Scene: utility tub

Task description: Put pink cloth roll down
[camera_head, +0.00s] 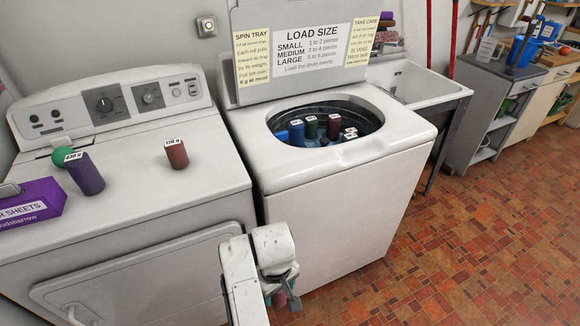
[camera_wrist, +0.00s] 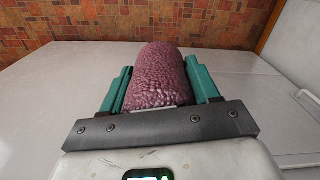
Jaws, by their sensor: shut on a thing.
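The pink cloth roll (camera_wrist: 160,72) is a textured, dusky pink cylinder between the green fingers of my gripper (camera_wrist: 160,80) in the wrist view. My gripper is shut on it. In the head view my gripper (camera_head: 281,294) is low in front of the white top-loading washer (camera_head: 370,160), and only a sliver of the roll shows there. The washer's lid is up, and several labelled rolls stand in its round opening, among them a blue roll (camera_head: 296,133), a dark green roll (camera_head: 311,128) and a red roll (camera_head: 334,127).
On the dryer top (camera_head: 140,190) at left stand a purple roll (camera_head: 86,175) and a red-brown roll (camera_head: 177,154). A green object (camera_head: 64,156) and a purple sheets box (camera_head: 30,205) are beside them. The dryer top's right part is clear. A sink (camera_head: 420,85) adjoins the washer.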

